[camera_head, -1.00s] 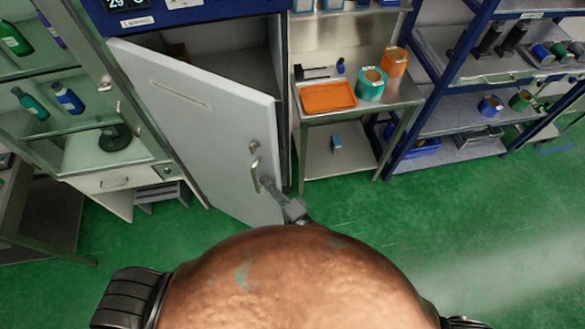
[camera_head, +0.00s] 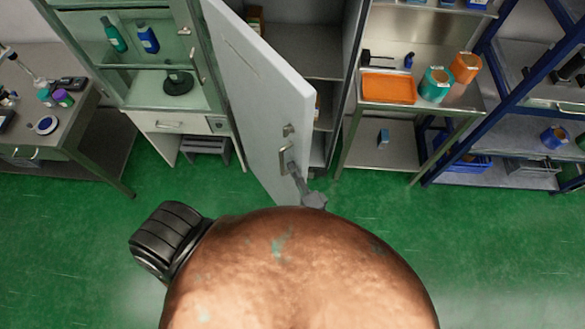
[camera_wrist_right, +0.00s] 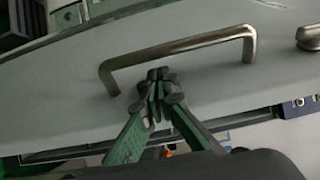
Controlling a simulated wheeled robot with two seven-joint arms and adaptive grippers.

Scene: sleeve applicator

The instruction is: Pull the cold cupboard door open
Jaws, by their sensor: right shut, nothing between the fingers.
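The cold cupboard door (camera_head: 255,90) is a pale grey panel standing ajar, swung out from the cupboard (camera_head: 345,70). Shelves show in the gap to its right. Its metal bar handle (camera_head: 284,160) is low on the door's front, near the free edge; it also shows in the right wrist view (camera_wrist_right: 180,46). My right gripper (camera_head: 294,170) is at the handle. In the right wrist view its fingertips (camera_wrist_right: 157,80) are together, empty, close by the bar. Whether they touch it or reach behind it I cannot tell. My left gripper is out of view.
A glass-fronted cabinet (camera_head: 197,85) with bottles stands left of the door. A steel table (camera_head: 350,125) with an orange tray (camera_head: 388,87) and tape rolls stands right of the cupboard. Blue shelving (camera_head: 480,75) is further right. Green floor (camera_head: 80,240) is clear in front.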

